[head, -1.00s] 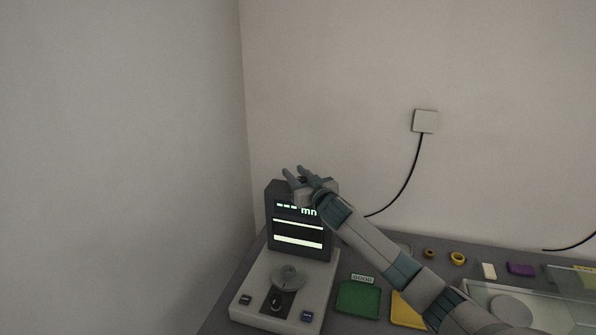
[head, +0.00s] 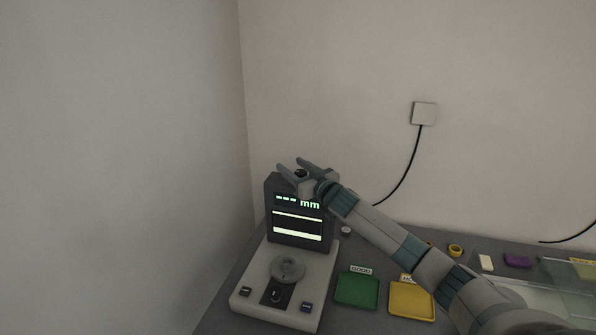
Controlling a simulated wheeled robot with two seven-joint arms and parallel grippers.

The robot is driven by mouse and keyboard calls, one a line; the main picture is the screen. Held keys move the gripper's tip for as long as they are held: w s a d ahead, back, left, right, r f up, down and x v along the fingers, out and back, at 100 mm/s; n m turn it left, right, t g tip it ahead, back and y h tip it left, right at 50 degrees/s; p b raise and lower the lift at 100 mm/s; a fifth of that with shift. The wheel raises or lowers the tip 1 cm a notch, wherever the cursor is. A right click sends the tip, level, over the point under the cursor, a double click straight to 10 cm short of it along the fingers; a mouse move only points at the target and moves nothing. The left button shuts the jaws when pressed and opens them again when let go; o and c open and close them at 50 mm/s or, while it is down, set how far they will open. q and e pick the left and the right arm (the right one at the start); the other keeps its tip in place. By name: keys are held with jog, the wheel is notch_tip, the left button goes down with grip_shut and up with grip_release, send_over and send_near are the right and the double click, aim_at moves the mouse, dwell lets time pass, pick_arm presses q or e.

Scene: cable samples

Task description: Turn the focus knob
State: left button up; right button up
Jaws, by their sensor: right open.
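The measuring device (head: 284,270) stands at the left end of the table, with a lit screen (head: 297,226) reading dashes and "mm". A round grey disc (head: 287,268) sits on its base, with a small dark dial (head: 276,296) in front. A small round grey knob-like part (head: 346,231) shows just right of the housing. Which of these is the focus knob I cannot tell. My right gripper (head: 292,165) is open at the top of the housing, fingers pointing up-left. A dark spot shows between its fingers; I cannot tell whether it touches anything. My left gripper is not in view.
A green tray (head: 357,291) and a yellow tray (head: 411,301) lie right of the device. A yellow ring (head: 455,250), a white block (head: 486,262) and a purple block (head: 517,260) lie farther right. A wall socket (head: 424,114) with a cable is behind.

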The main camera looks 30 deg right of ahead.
jog(key=shift+s, duration=0.1)
jog(key=shift+s+f+b, duration=0.15)
jog(key=shift+s+b, duration=0.25)
jog(key=shift+s, duration=0.4)
pick_arm(q)
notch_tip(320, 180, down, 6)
jog(key=b, duration=0.5)
pick_arm(e)
jog(key=s, duration=1.5)
jog(key=shift+s+d, duration=0.25)
jog(key=shift+s, duration=0.05)
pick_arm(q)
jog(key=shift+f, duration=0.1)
